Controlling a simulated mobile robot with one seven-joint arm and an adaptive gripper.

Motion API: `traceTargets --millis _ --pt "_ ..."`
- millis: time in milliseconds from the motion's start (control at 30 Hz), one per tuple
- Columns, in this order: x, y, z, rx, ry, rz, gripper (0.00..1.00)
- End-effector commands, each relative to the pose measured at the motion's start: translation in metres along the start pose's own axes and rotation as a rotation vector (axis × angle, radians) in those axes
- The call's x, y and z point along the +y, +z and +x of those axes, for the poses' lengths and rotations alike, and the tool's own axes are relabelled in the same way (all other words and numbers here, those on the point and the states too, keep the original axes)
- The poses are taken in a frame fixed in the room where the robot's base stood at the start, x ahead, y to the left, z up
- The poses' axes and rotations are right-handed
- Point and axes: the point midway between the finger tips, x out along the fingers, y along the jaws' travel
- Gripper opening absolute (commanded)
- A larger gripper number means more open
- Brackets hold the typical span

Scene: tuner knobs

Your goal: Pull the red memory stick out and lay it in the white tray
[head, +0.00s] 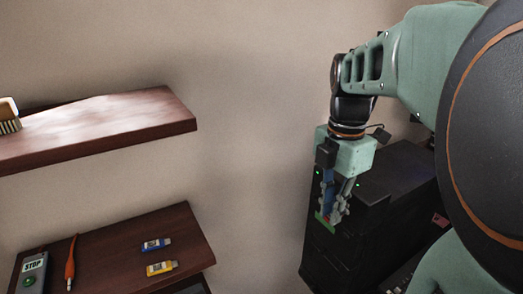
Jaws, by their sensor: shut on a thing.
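My gripper (328,215) points down at the front left edge of a black cabinet (395,190). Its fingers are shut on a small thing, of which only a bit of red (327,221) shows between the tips. I take it for the red memory stick; most of it is hidden by the fingers. I cannot tell whether it is still in a socket or free. A small green patch shows beside the fingertips. No white tray is in view.
A blue memory stick (156,244) and a yellow one (161,268) lie on the lower brown shelf (110,225), with an orange-handled tool (70,262) and a grey STOP device (33,272). A brush (9,115) rests on the upper shelf (100,122). Open space lies between shelves and cabinet.

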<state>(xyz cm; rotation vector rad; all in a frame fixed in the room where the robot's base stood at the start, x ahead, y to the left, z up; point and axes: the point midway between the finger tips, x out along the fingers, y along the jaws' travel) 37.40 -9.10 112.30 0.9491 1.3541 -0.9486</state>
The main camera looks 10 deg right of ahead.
Motion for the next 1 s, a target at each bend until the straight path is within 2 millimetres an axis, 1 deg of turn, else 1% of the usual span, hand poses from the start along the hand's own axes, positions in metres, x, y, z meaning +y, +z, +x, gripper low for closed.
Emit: traceTargets --millis 1000 --pt "-0.001 -0.031 0.000 -0.002 0.001 -0.001 0.00"
